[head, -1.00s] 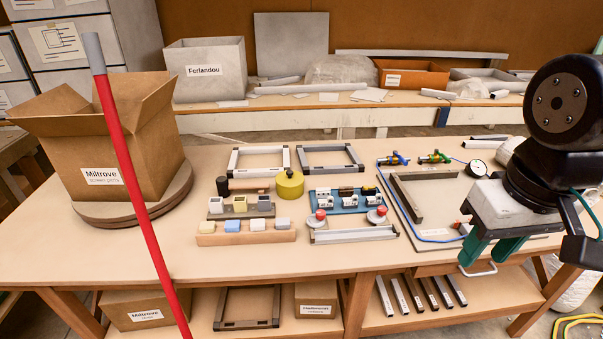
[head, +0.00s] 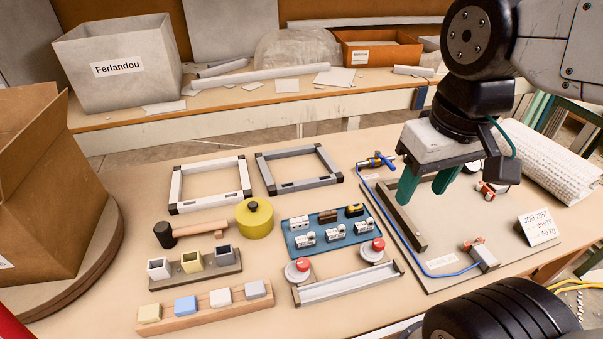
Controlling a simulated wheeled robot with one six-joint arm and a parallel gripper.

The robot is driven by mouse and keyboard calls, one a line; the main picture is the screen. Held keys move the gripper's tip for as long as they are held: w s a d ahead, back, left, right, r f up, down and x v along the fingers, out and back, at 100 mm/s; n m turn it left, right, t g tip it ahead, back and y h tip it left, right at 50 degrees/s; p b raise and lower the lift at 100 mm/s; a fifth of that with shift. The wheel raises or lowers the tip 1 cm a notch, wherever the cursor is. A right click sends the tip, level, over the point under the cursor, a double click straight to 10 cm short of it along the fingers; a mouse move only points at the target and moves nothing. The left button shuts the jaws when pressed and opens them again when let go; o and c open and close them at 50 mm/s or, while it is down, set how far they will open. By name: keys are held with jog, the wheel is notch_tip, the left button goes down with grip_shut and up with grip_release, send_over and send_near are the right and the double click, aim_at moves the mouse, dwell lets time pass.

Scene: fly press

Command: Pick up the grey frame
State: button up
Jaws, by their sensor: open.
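The grey frame (head: 308,183) lies flat near the back of the table, an open rectangle with dark corner pieces. It lies just right of a similar white frame (head: 211,201), with a narrow gap between them. My gripper (head: 424,188) has its two green fingers apart and pointing down, with nothing seen between them. It is in the picture to the right of the grey frame, in front of the board with the blue tube, and apart from the frame. Nothing covers the grey frame.
A yellow round tin (head: 255,219), a mallet (head: 190,233) and a blue tray (head: 331,236) of small parts sit in front of the frames. A board (head: 480,225) with fittings lies to the right. A cardboard box (head: 30,190) stands at left.

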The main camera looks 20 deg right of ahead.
jog(key=w+n, duration=0.5)
jog(key=w, duration=0.8)
jog(key=n+g, duration=0.1)
jog(key=n, duration=1.1)
send_over(312, 180)
notch_tip(312, 180, down, 23)
jog(key=shift+s+a+r, duration=0.1)
jog(key=shift+r, duration=0.05)
notch_tip(312, 180, down, 3)
jog(key=shift+r+n, duration=0.1)
jog(key=shift+n, duration=0.2)
notch_tip(312, 180, down, 5)
jog(key=shift+f, duration=0.2)
grip_shut()
